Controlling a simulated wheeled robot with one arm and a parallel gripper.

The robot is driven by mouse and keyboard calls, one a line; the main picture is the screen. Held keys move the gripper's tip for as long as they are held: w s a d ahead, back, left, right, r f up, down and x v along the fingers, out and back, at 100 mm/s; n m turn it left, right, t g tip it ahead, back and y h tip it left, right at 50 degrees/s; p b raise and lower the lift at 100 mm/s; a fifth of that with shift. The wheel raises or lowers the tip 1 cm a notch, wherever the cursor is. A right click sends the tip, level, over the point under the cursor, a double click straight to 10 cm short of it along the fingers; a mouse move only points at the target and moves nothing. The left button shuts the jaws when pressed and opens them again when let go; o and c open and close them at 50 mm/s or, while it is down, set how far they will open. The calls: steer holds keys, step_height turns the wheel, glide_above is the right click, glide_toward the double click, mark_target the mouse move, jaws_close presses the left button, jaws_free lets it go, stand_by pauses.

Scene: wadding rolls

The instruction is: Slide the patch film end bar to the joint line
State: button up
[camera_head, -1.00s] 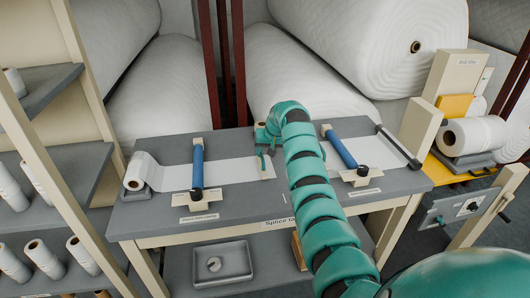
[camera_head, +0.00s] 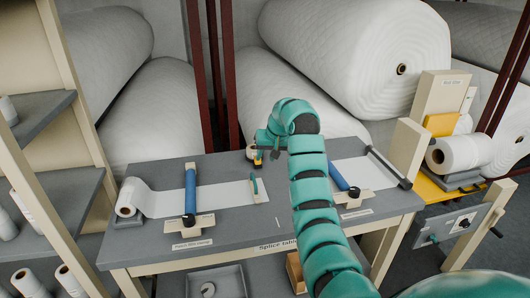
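The patch film (camera_head: 225,196) runs flat from a white roll (camera_head: 128,197) at the table's left, under a blue clamp bar (camera_head: 191,188). At its right end is a narrow pale end bar (camera_head: 264,191) with a small green upright handle (camera_head: 254,186). My gripper (camera_head: 268,154) is above and beyond the end bar, apart from it.
A second white sheet (camera_head: 372,175) lies under another blue clamp bar (camera_head: 340,179) at the right, partly behind my arm. A small yellowish round item (camera_head: 252,152) sits at the table's back edge. A grey tray (camera_head: 215,283) is below. The grey splice table (camera_head: 240,228) is clear in front.

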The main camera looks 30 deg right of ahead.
steer(key=shift+p+v, duration=2.1)
steer(key=shift+p, duration=1.25)
